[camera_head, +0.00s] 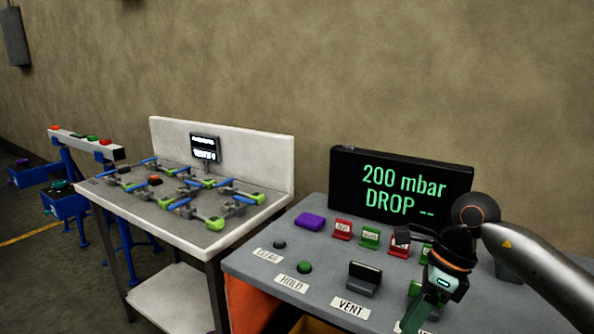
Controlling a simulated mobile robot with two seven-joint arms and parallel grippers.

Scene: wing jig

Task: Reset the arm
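My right arm (545,270) comes in from the right edge and bends down over the grey control bench. My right gripper (420,308) points down near the bench's front right part, by the green pieces there. Its fingertips are small, dark and partly hidden, so I cannot tell whether they are open or shut or touching anything. My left gripper is not in view. The grey bench (325,262) carries a black display (345,185) reading "200 mbar DROP --".
The bench bears a purple block (310,222), red (342,229) and green (370,237) labelled pieces, a green button (305,267) and a dark vent lever (365,277). A white table (140,213) with a jig stands left. Blue stands (70,204) are farther left.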

